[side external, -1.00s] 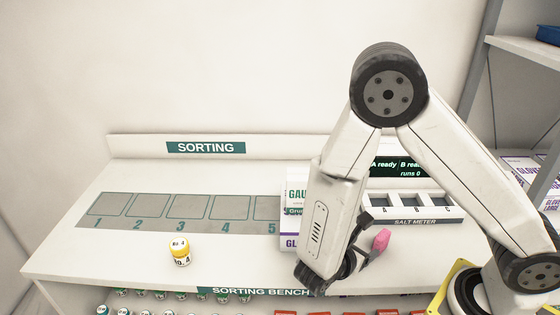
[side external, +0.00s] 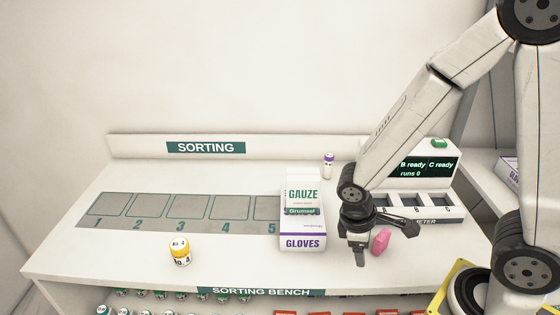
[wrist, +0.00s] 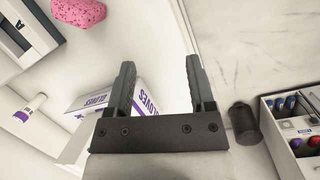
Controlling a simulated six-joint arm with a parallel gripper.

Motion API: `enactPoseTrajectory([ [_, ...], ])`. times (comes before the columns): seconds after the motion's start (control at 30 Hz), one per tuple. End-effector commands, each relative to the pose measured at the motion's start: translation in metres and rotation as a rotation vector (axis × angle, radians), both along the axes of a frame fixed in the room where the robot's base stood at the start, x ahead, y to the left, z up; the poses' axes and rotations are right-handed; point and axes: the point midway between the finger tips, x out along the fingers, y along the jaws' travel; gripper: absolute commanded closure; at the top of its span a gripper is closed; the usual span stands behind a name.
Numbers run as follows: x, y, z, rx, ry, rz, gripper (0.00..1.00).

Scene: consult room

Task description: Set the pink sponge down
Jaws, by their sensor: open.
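The pink sponge (side external: 381,240) rests on the bench top, in front of the salt meter. It also shows at the upper left edge of the wrist view (wrist: 78,12), partly cut off. My gripper (wrist: 160,68) is open, with nothing between its fingers. In the side view my gripper (side external: 378,229) is low over the bench, just left of and behind the sponge in the picture. In the wrist view the sponge lies outside the fingers, apart from them.
Gloves and gauze boxes (side external: 302,226) stand left of my gripper. The salt meter (side external: 425,207) is behind the sponge. A yellow No. 4 bottle (side external: 180,252) stands before the numbered pads (side external: 185,213), which are empty.

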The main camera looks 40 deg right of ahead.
Motion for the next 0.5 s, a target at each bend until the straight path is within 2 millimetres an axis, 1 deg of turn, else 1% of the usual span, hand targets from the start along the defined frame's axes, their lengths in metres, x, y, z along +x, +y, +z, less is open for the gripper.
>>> enactPoseTrajectory([
  [0.03, 0.007, -0.001, 0.008, 0.045, -0.074, -0.082, 0.3],
  [0.2, 0.026, -0.004, 0.028, 0.159, -0.273, -0.299, 0.3],
  [0.33, 0.036, -0.008, 0.04, 0.204, -0.369, -0.398, 0.3],
  [0.5, 0.04, -0.01, 0.045, 0.223, -0.41, -0.441, 0.3],
])
